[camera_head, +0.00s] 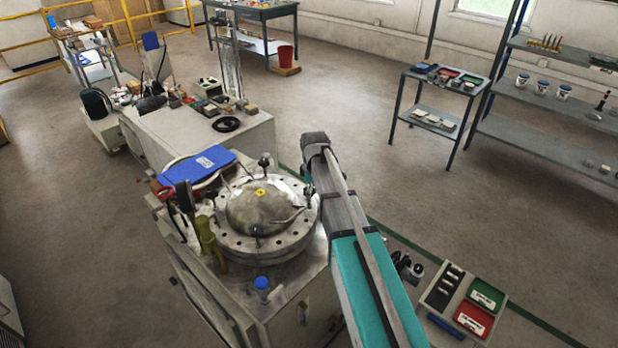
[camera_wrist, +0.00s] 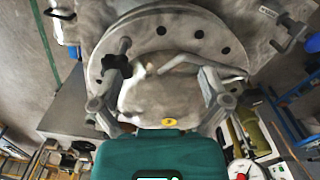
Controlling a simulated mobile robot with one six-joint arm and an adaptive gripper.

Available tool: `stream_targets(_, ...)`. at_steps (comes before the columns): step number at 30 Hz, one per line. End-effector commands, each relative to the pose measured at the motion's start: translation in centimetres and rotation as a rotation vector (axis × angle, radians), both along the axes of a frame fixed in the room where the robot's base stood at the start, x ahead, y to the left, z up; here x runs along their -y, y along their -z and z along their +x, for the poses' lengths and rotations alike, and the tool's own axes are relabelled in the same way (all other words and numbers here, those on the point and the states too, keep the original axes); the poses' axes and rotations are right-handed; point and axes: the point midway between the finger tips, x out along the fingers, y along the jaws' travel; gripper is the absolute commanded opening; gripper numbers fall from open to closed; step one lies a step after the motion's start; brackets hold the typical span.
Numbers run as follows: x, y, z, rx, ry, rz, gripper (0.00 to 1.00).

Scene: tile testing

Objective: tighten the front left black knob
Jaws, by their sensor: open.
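A round metal vessel with a bolted flange (camera_head: 240,243) and a domed lid (camera_head: 255,208) stands on a grey cabinet. Black knobs show around the flange: one at the front (camera_head: 256,230), one at the back (camera_head: 265,160) and one at the right, by my arm. I cannot tell which is the front left one. In the wrist view, my gripper (camera_wrist: 158,85) is open and empty over the lid. A black star-shaped knob (camera_wrist: 116,65) on a post shows by the left finger; contact cannot be judged. In the head view my arm hides the fingers.
A blue folder (camera_head: 197,164) lies behind left of the flange. A yellow-brown valve (camera_head: 207,236) and a blue cap (camera_head: 262,283) stand at the cabinet's front. A tray of red and green boxes (camera_head: 457,301) is to the right. Open floor lies beyond.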

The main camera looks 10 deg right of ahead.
Motion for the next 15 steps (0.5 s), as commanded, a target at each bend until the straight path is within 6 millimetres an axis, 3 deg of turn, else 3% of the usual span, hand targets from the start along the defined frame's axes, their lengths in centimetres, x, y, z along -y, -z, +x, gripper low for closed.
stream_targets(1, 0.0, -2.1, 1.6, 0.000, -0.042, 0.000, 0.96)
stream_targets(6, 0.1, -5.1, 4.7, 0.000, -0.185, 0.000, 0.96)
stream_targets(15, 0.2, -7.6, 7.6, 0.000, -0.335, 0.000, 0.96)
